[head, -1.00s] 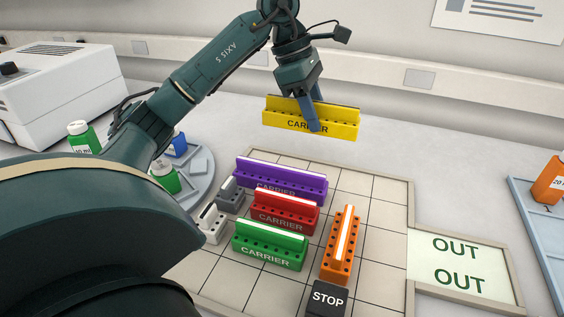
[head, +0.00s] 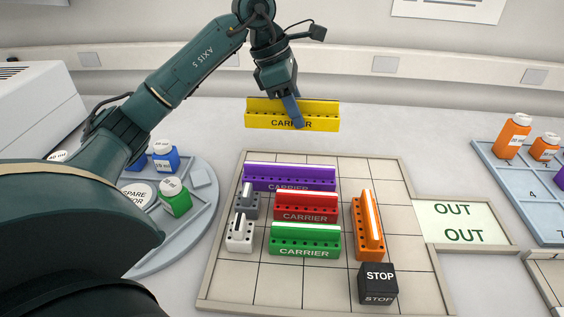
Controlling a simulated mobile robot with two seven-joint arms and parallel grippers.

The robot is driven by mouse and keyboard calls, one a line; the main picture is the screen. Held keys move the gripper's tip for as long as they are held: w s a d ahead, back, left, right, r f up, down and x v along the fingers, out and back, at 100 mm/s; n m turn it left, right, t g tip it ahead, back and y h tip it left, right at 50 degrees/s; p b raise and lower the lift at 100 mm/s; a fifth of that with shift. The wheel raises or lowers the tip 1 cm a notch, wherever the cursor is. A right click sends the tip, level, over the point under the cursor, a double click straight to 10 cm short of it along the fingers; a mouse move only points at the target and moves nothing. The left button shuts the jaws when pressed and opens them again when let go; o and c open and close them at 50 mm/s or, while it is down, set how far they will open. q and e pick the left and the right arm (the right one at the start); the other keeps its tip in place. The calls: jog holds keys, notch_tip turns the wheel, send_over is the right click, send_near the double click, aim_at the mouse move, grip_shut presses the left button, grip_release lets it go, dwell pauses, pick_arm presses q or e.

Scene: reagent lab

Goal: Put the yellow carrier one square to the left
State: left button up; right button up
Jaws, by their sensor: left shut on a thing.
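The yellow carrier (head: 265,119) is a long block marked CARRIER, held up beyond the far edge of the gridded board (head: 230,293). My left gripper (head: 296,118) is shut on it, with a blue finger in front of its face. The carrier looks roughly level and apart from the board. On the board, the purple carrier (head: 290,175) lies at the back, with the red carrier (head: 306,207) and the green carrier (head: 306,240) in front of it. My right gripper is not in the view.
An orange carrier (head: 368,232) stands lengthwise at right, above a black STOP block (head: 378,284). Grey (head: 247,203) and white (head: 240,233) small blocks sit at left. An OUT pad (head: 458,222) adjoins the board. A round bottle tray (head: 203,220) is at left. The board's back-right squares are free.

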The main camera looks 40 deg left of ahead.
aim_at(261, 112)
pick_arm(q)
jog(key=shift+f, duration=5)
jog(key=shift+f, duration=0.1)
jog(key=o, duration=1.1)
jog(key=shift+r, duration=0.25)
jog(key=v, duration=1.1)
jog(key=shift+s+a+r, duration=0.1)
jog(key=shift+r, duration=0.25)
